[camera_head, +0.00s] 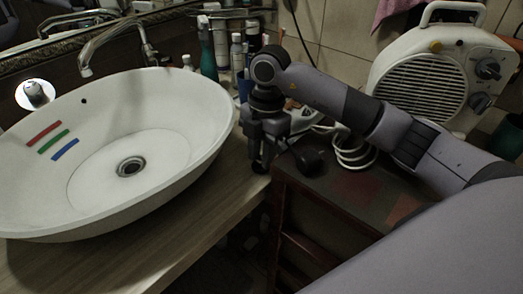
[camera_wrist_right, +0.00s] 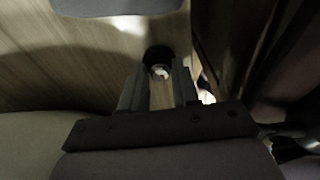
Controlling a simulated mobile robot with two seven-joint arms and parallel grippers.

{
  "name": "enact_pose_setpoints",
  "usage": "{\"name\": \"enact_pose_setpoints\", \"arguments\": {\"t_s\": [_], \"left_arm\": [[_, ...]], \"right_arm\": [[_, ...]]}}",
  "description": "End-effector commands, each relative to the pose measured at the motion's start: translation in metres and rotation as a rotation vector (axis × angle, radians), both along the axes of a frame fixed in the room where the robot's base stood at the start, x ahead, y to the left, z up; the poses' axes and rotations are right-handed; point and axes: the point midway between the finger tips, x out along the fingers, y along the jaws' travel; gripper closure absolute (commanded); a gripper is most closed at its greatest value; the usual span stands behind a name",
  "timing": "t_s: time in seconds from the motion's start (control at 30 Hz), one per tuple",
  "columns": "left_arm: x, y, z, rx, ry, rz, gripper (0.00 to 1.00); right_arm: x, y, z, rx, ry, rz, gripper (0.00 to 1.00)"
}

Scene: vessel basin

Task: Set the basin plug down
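The basin plug (camera_wrist_right: 157,58) shows in the right wrist view as a small dark round piece with a bright, shiny middle. It sits between the tips of my right gripper (camera_wrist_right: 158,80), whose fingers lie close along both sides of it. In the head view my right gripper (camera_head: 260,160) points down at the right end of the wooden counter (camera_head: 222,190), close to its surface. The plug is hard to tell from the dark fingertips there. Whether it touches the counter is unclear. The white basin (camera_head: 200,130) has an open metal drain (camera_head: 130,166). My left gripper is not in view.
A faucet (camera_head: 115,40) stands behind the basin. Bottles (camera_head: 207,48) crowd the back of the counter. A white heater (camera_head: 425,85) and a coiled white cord (camera_head: 355,150) are on the dark cabinet (camera_head: 345,190) at right. The counter's front right strip is clear.

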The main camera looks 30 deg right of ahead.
Motion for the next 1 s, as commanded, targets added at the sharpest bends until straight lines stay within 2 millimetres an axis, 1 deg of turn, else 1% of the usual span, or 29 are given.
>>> {"name": "enact_pose_setpoints", "arguments": {"t_s": [0.33,0.47,0.57,0.8,0.9,1.0], "left_arm": [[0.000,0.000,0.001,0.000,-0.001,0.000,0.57],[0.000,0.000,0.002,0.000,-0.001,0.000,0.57],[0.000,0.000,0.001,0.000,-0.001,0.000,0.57],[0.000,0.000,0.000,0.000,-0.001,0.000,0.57],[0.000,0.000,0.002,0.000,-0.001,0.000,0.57],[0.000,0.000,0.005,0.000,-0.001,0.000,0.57]], "right_arm": [[0.000,0.000,0.002,0.000,0.000,0.000,0.52],[0.001,-0.001,0.011,0.000,-0.002,0.000,0.52],[0.002,-0.003,0.027,0.001,-0.005,-0.002,0.52],[0.004,-0.009,0.083,-0.001,-0.004,-0.001,0.52],[0.005,-0.011,0.100,-0.001,-0.004,-0.002,0.52],[0.005,-0.013,0.112,-0.001,-0.002,-0.002,0.52]]}}
